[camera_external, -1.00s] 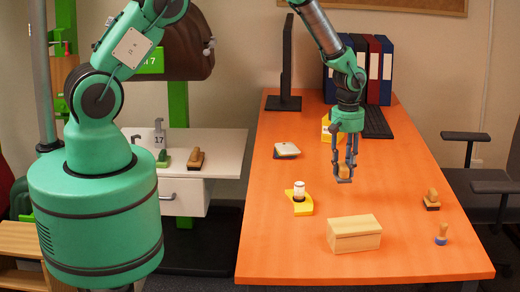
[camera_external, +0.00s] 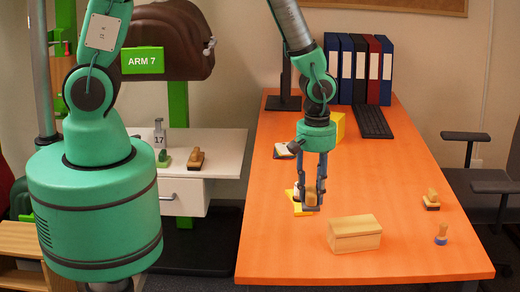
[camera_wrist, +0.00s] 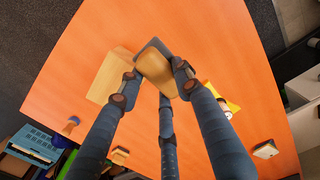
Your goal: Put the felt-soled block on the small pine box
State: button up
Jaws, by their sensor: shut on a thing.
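My gripper (camera_external: 311,203) is shut on a tan wooden block (camera_external: 310,197) with a dark grey sole. The block hangs above the orange table, left of and a little behind the small pine box in the external view. The small pine box (camera_external: 352,235) stands closed on the table near its front, with nothing on top. In the wrist view my gripper's fingers (camera_wrist: 157,75) surround the held block (camera_wrist: 155,67), its grey sole showing at the far edge. The pine box (camera_wrist: 108,80) lies to the left there, partly hidden by a finger.
A yellow holder (camera_external: 302,209) with a white-topped bottle is largely behind my gripper. A wooden-handled block (camera_external: 432,199) and a blue-based stamp (camera_external: 441,235) stand at the right. Binders (camera_external: 361,70) and a keyboard (camera_external: 374,122) are at the back. The front left table is clear.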

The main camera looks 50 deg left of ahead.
jog(key=s, duration=0.5)
jog(key=shift+s+d+r, duration=0.1)
jog(key=shift+s+r, duration=0.1)
jog(key=shift+r, duration=0.1)
jog(key=shift+w+d, duration=0.1)
jog(key=shift+w, duration=0.05)
send_over(357, 223)
jog(key=shift+w+f, duration=0.1)
jog(key=shift+f, duration=0.65)
jog(key=shift+f, duration=1.75)
jog(key=shift+f+b, duration=0.15)
jog(key=shift+b, duration=0.15)
jog(key=o, duration=1.2)
